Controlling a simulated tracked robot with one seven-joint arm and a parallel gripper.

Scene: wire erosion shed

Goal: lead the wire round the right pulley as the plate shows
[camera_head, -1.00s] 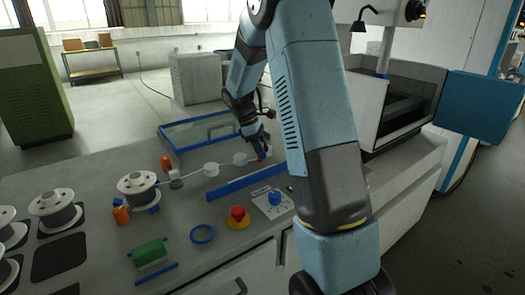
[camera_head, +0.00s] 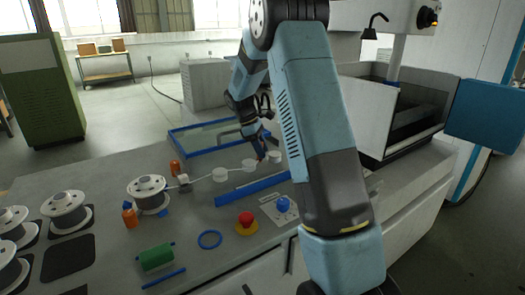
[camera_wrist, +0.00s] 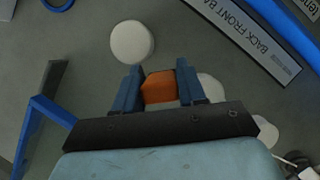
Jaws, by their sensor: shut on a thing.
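Three white round pulleys stand in a row on the grey bench: the left pulley (camera_head: 220,174), the middle pulley (camera_head: 249,164) and the right pulley (camera_head: 274,156). In the wrist view the right pulley (camera_wrist: 132,42) is at upper left and the middle pulley (camera_wrist: 210,88) is partly hidden behind a jaw. My gripper (camera_head: 261,157) is between the middle and right pulleys, toward the far side. In the wrist view my gripper (camera_wrist: 158,90) is shut on an orange wire-end piece (camera_wrist: 158,88). The wire (camera_head: 202,179) shows near the left pulley; its run near my jaws is unclear. The lettered plate (camera_wrist: 248,40) is partly cut off.
A blue rail (camera_head: 252,188) lies in front of the pulleys. A blue-framed tray (camera_head: 205,137) lies behind them. The wire spool (camera_head: 150,194) and a small white guide block (camera_head: 184,183) are to the left.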

